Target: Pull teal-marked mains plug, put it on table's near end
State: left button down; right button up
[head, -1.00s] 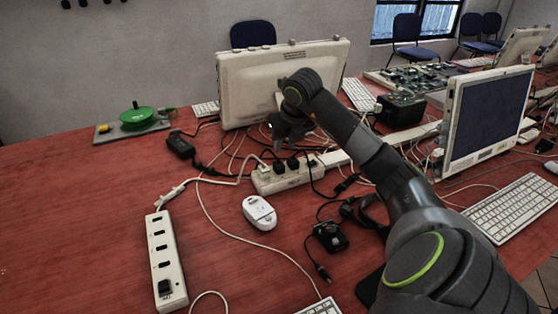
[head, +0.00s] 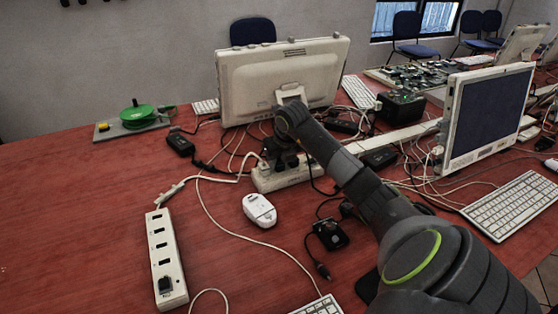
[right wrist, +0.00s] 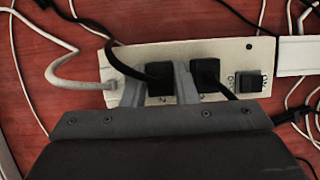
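A white power strip (head: 287,181) lies on the red table below the back monitor; it also shows in the right wrist view (right wrist: 225,52). In that view a black plug (right wrist: 160,74) sits in it, with a second black plug (right wrist: 205,74) to its right and a white plug with a white cable at its left end. My right gripper (right wrist: 160,88) has its fingers on either side of the first black plug, close to its sides; whether they press on it I cannot tell. I see no teal mark. In the head view my right gripper (head: 283,158) hides the plugs. My left gripper is not in view.
A second white strip (head: 161,240) lies front left and a white mouse (head: 259,210) lies in front of the first strip. A monitor (head: 280,75) stands right behind the gripper. Loose cables and black adapters crowd the right.

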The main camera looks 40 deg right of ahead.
aim_at(279, 161)
grip_shut()
jog(key=shift+r, duration=0.2)
jog(key=shift+r+p, duration=1)
jog(key=shift+r, duration=0.4)
jog(key=shift+c, duration=1.2)
grip_release()
grip_shut()
